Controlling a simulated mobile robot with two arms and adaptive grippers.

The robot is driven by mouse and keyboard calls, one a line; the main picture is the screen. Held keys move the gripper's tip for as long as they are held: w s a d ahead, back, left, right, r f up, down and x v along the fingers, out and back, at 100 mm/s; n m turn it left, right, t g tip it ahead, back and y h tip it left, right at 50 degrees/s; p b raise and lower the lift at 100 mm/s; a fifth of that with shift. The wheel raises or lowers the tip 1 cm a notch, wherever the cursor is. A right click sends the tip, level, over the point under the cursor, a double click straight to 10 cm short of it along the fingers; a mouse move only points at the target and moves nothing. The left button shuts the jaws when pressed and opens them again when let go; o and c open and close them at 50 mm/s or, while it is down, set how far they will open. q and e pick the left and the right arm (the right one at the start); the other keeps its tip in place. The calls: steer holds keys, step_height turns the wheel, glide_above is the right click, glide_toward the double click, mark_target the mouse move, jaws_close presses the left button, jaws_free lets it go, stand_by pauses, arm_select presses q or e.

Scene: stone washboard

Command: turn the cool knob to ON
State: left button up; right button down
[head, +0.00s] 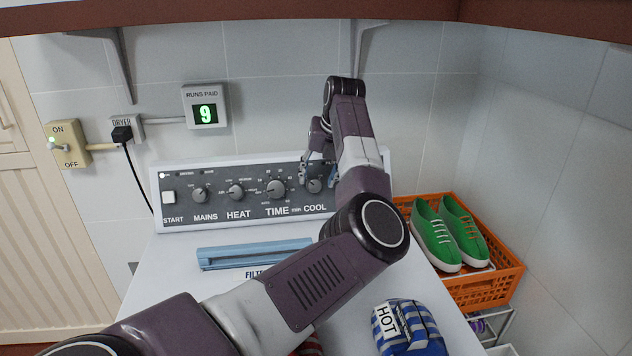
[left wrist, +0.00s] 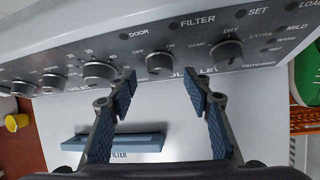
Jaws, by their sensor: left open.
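The cool knob (head: 314,186) is a small dark round knob on the dryer's grey control panel, above the word COOL. In the left wrist view the cool knob (left wrist: 158,66) sits between OFF at its left and ON at its right; I cannot tell clearly which its pointer faces. My left gripper (head: 318,178) is at the panel around this knob. In the left wrist view the open fingers of the left gripper (left wrist: 160,86) stand either side of the knob, with gaps and nothing held. My right gripper is not in view.
The time knob (head: 275,190) is just left of the cool knob. The level knob (left wrist: 228,53) is close to the right fingertip. A blue filter handle (head: 253,253) and a blue HOT item (head: 408,330) are on the white top. An orange crate (head: 487,290) holds green shoes.

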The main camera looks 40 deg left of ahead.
mark_target(314, 185)
arm_select(q)
steer(key=shift+x, duration=1.45)
steer(key=c, duration=1.1)
